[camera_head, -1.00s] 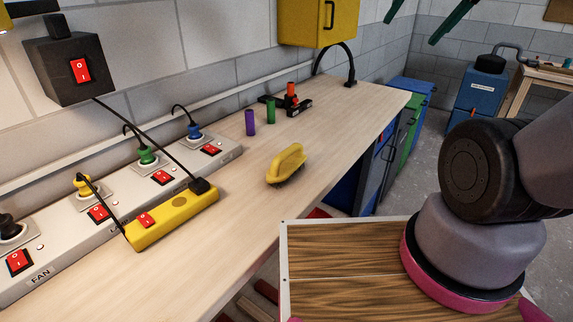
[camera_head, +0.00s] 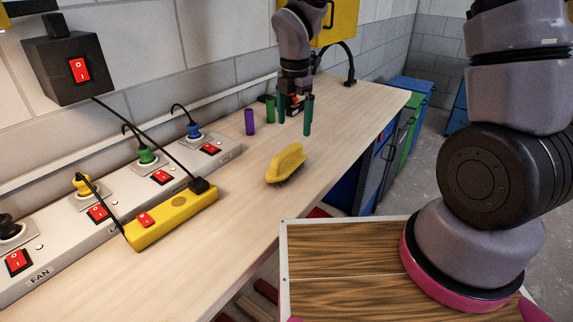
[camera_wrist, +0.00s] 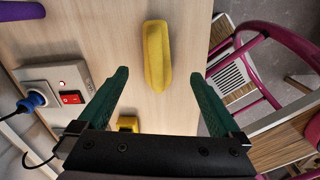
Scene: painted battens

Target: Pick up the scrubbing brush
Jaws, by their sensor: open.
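The scrubbing brush (camera_head: 287,163) has a yellow back and dark bristles. It lies on the wooden bench (camera_head: 245,245) near its front edge, bristles toward the bench. My gripper (camera_head: 294,133) is above the bench, just beyond the brush in the head view, with its green fingers pointing down. In the wrist view the yellow brush (camera_wrist: 157,58) lies ahead of the gap between the open fingers (camera_wrist: 160,82). Nothing is between the fingers, and they do not touch the brush.
A yellow power strip (camera_head: 172,218) and a grey socket rail (camera_head: 75,220) with plugs and cables line the left. A purple cylinder (camera_head: 249,122) and a green cylinder (camera_head: 270,109) stand behind the brush. The bench in front of the brush is clear.

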